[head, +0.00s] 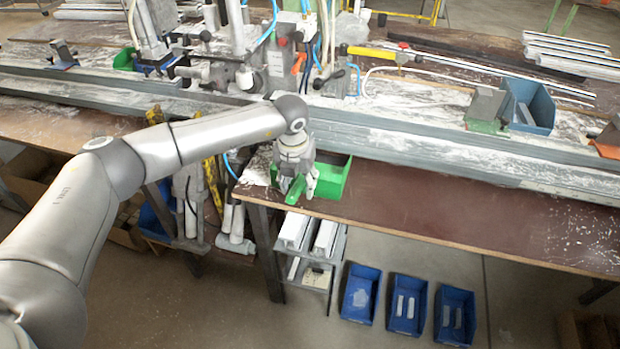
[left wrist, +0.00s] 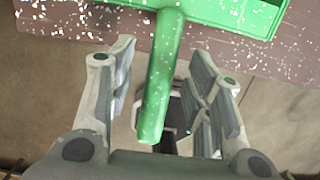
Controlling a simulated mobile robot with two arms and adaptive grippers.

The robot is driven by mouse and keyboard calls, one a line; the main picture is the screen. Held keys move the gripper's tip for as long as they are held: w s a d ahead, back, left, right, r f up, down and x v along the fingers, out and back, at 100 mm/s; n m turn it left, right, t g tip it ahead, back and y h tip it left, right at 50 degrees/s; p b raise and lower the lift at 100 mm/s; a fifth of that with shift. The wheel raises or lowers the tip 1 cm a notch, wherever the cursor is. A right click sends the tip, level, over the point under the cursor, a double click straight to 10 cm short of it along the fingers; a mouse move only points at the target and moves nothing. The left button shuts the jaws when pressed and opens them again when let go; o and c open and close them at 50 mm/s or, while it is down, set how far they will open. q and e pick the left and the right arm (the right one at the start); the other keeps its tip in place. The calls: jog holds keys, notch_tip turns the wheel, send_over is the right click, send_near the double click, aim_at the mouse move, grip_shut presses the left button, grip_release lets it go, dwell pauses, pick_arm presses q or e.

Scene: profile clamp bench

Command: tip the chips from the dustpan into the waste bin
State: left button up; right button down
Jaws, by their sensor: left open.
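The green dustpan (head: 334,180) lies at the bench's front edge, with its handle (left wrist: 160,90) pointing out over the edge. White specks that look like chips show on its pan (left wrist: 235,12) in the left wrist view; most of the inside is cut off there. My left gripper (head: 298,187) is open at the handle. In the left wrist view its fingers (left wrist: 160,70) stand on either side of the handle, with gaps visible. My right gripper is not in view. I cannot tell which container is the waste bin.
Blue bins (head: 407,303) stand on the floor before the bench, some with light pieces inside. A long grey rail (head: 430,145) runs behind the dustpan. A rack with white profiles (head: 310,245) stands below the edge.

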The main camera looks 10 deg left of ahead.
pick_arm(q)
grip_shut()
notch_tip(320, 180, up, 12)
jog(key=p, duration=0.6)
jog(key=shift+r, duration=0.15)
dwell(0.6)
